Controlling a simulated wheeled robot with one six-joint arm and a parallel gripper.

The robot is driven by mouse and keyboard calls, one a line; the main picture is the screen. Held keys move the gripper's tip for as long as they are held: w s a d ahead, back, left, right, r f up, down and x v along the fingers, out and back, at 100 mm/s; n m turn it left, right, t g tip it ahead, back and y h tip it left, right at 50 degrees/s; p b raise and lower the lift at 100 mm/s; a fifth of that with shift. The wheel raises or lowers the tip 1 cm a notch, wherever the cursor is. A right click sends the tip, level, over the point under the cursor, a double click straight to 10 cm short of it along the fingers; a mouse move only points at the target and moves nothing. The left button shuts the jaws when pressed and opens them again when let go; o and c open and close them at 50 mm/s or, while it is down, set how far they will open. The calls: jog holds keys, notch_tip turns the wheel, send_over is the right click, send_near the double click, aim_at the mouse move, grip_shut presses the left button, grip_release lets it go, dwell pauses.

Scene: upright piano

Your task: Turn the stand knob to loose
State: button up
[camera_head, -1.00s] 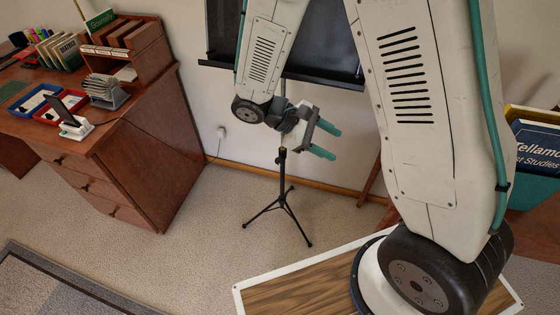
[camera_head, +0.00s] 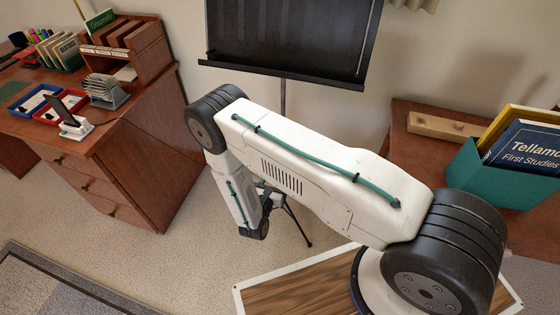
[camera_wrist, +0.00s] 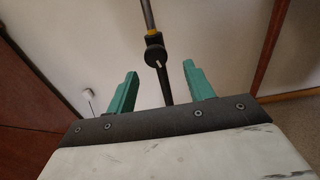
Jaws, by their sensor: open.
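The music stand has a black desk (camera_head: 290,38) at the top of the head view, and its thin pole (camera_head: 283,96) runs down behind my arm. In the wrist view the pole (camera_wrist: 148,14) has a dark knob (camera_wrist: 156,55) with a light pointer line, just below a yellow ring. My gripper (camera_wrist: 158,82) is open, its two green fingers on either side of the pole below the knob in the picture. The knob appears beyond the fingertips, and no contact shows. In the head view my arm hides the knob and the gripper's fingers.
A wooden desk (camera_head: 150,150) with trays and books stands at left. At right, a teal box (camera_head: 490,178) of books sits on a brown surface. A stand leg (camera_head: 298,222) shows on the carpet. A wall socket (camera_wrist: 88,93) is behind.

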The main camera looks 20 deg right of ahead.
jog(key=x, duration=0.7)
jog(key=shift+w+r, duration=0.15)
jog(key=shift+w, duration=0.35)
jog(key=shift+c, duration=0.2)
jog(key=c, duration=0.8)
jog(key=shift+c, duration=0.2)
